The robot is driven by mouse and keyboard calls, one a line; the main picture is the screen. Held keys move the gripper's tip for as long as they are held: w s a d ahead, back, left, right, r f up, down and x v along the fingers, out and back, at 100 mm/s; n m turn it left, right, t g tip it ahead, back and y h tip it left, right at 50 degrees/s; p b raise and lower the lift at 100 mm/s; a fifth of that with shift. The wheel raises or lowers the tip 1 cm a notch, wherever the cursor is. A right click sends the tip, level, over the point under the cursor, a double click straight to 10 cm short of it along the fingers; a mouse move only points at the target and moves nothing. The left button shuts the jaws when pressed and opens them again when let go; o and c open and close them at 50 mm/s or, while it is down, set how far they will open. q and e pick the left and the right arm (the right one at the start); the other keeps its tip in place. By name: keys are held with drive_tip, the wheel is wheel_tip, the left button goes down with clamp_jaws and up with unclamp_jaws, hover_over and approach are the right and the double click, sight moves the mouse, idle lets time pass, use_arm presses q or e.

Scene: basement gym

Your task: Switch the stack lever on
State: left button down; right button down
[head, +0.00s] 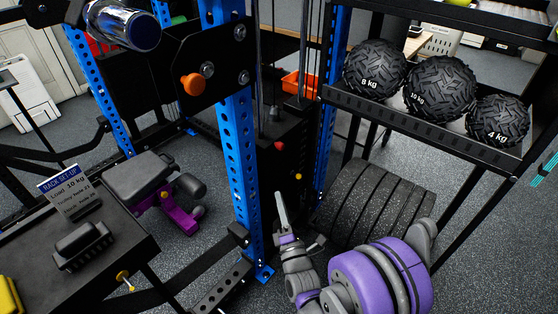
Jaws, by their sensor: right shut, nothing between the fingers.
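A dark weight stack housing (268,165) stands behind the blue rack upright. A small red knob (278,146) and a smaller yellow-orange knob (298,177) show on its side. I cannot tell which of these, if either, is the stack lever, or its position. My right gripper (281,208) is shut and empty. It points upward in front of the stack, below both knobs in the picture and just right of the blue upright. I see no contact with the knobs. My left gripper is not in view.
The blue upright (243,170) stands close left of my right gripper. Large black plates (370,205) stand to its right, below a shelf (430,122) of medicine balls (440,87). A table (120,240) with a sign and a purple-framed bench (140,177) are left.

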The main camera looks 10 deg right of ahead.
approach(281, 146)
drive_tip(key=w+a+f, duration=0.2)
drive_tip(key=w+a, duration=0.2)
drive_tip(key=shift+w+d+r, duration=1.15)
drive_tip(key=shift+w+d, duration=0.1)
drive_tip(key=shift+r, duration=0.15)
